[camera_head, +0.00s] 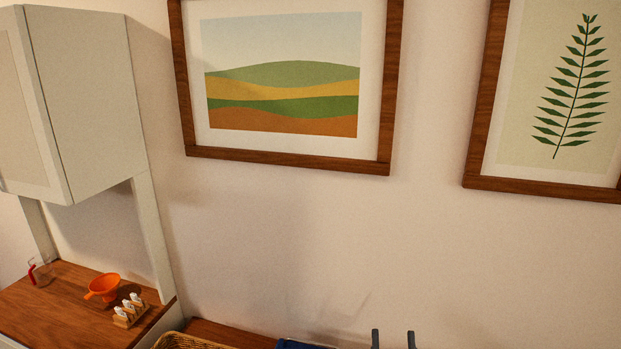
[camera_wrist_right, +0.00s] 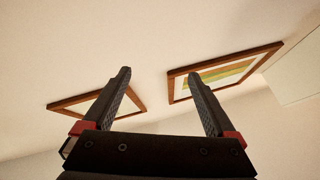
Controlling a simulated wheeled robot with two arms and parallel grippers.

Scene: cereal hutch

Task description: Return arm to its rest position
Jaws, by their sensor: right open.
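My right gripper (camera_head: 393,339) shows only as two dark upright fingertips at the bottom edge of the head view, in front of the bare wall. In the right wrist view my right gripper (camera_wrist_right: 161,78) has its two black fingers spread wide with nothing between them. My left gripper is in neither view.
A white hutch (camera_head: 88,100) stands at left. Its wooden counter (camera_head: 52,308) holds an orange funnel-like item (camera_head: 104,286), a small rack (camera_head: 129,312) and a clear red-handled cup (camera_head: 38,272). A wicker basket (camera_head: 184,341) and a blue item (camera_head: 303,345) sit at the bottom edge. Two framed pictures hang above.

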